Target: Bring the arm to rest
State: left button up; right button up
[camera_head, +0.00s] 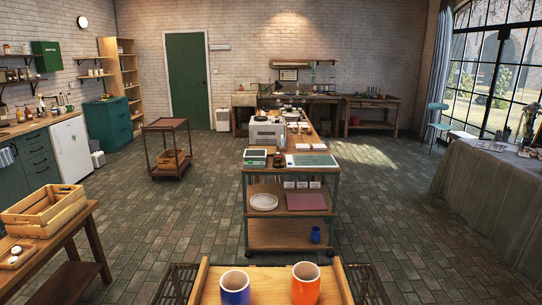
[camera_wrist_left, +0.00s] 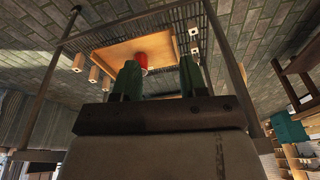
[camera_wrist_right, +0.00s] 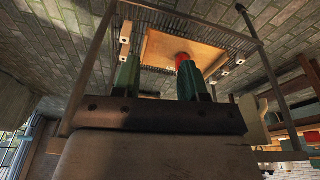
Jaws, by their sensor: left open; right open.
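My left gripper (camera_wrist_left: 159,72) shows in the left wrist view with its two green fingers apart and nothing between them. My right gripper (camera_wrist_right: 159,70) shows in the right wrist view, also open and empty. Neither arm shows in the head view. A blue cup (camera_head: 235,289) and an orange cup (camera_head: 305,284) stand upright on a wooden tray (camera_head: 268,273) at the bottom of the head view. A reddish cup shows beyond the fingers in the left wrist view (camera_wrist_left: 141,59) and in the right wrist view (camera_wrist_right: 182,58), apart from both grippers.
A wheeled work cart (camera_head: 290,218) with a white plate (camera_head: 263,202) and a small blue object (camera_head: 316,234) stands ahead. A wooden crate (camera_head: 45,211) sits on a bench at left. A cloth-covered table (camera_head: 480,200) stands at right. Brick floor is clear on both sides of the cart.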

pick_arm(q)
jog(key=s+a+f+g, duration=0.1)
jog(key=s+f, duration=0.3)
jog(key=f, duration=0.5)
jog(key=s+f, duration=0.4)
jog(key=f, duration=0.6)
pick_arm(e)
jog(key=s+d+f+g, duration=0.1)
jog(key=s+f, duration=0.3)
jog(key=f, duration=0.5)
jog(key=s+f, duration=0.4)
jog(key=f, duration=0.6)
pick_arm(q)
jog(key=s+a+f, duration=0.2)
jog(key=s+f, duration=0.6)
jog(key=s, duration=0.3)
jog(key=shift+g, duration=0.4)
pick_arm(e)
jog(key=s+d+f, duration=0.2)
jog(key=s+f, duration=0.6)
jog(key=s, duration=0.3)
jog(key=shift+g, duration=0.4)
pick_arm(q)
jog(key=shift+a, duration=0.1)
pick_arm(e)
jog(key=shift+d, duration=0.1)
